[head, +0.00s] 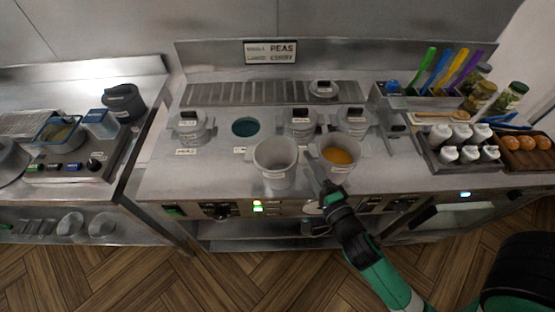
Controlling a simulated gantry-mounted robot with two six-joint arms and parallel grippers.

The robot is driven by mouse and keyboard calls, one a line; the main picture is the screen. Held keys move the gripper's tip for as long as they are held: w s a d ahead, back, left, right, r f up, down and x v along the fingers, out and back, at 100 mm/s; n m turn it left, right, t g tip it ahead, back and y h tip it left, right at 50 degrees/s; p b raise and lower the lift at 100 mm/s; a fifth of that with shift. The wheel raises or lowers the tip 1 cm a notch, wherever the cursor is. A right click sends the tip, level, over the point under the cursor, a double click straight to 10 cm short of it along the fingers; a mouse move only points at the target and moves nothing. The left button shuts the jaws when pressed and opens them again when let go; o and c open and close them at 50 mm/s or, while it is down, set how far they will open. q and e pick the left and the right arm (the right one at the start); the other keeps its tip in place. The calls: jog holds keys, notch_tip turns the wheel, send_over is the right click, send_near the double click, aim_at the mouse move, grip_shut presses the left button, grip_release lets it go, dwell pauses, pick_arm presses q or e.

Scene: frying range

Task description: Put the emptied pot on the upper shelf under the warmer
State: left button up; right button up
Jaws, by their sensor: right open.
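An empty grey pot (276,164) stands upright near the front edge of the warmer counter, its inside bare. A second grey pot (325,166) with orange curry in it stands just to its right. My right gripper (317,183) is open, with its fingers at the front edge between the two pots. I cannot tell whether a finger touches either pot. The shelf (270,228) under the warmer shows below the control panel and looks mostly bare at its left; my right arm hides part of it. My left gripper is not in view.
Lidded pots (190,127) sit in the warmer around an open round well (246,128). A lid (323,89) lies on the back grating. A tray of white bottles (462,142) stands to the right. A cooker counter (80,165) stands to the left across a gap.

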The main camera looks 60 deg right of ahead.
aim_at(296, 149)
jog(key=shift+w+d+r, duration=0.2)
jog(key=shift+w+d, duration=0.35)
jog(key=shift+w, duration=0.2)
jog(key=shift+w+d+f, duration=0.2)
jog(key=shift+w+d, duration=0.1)
jog(key=shift+w, duration=0.05)
jog(key=p+x, duration=0.2)
jog(key=x, duration=0.3)
jog(key=shift+f, duration=0.25)
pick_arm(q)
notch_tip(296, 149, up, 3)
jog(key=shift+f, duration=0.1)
pick_arm(e)
grip_shut()
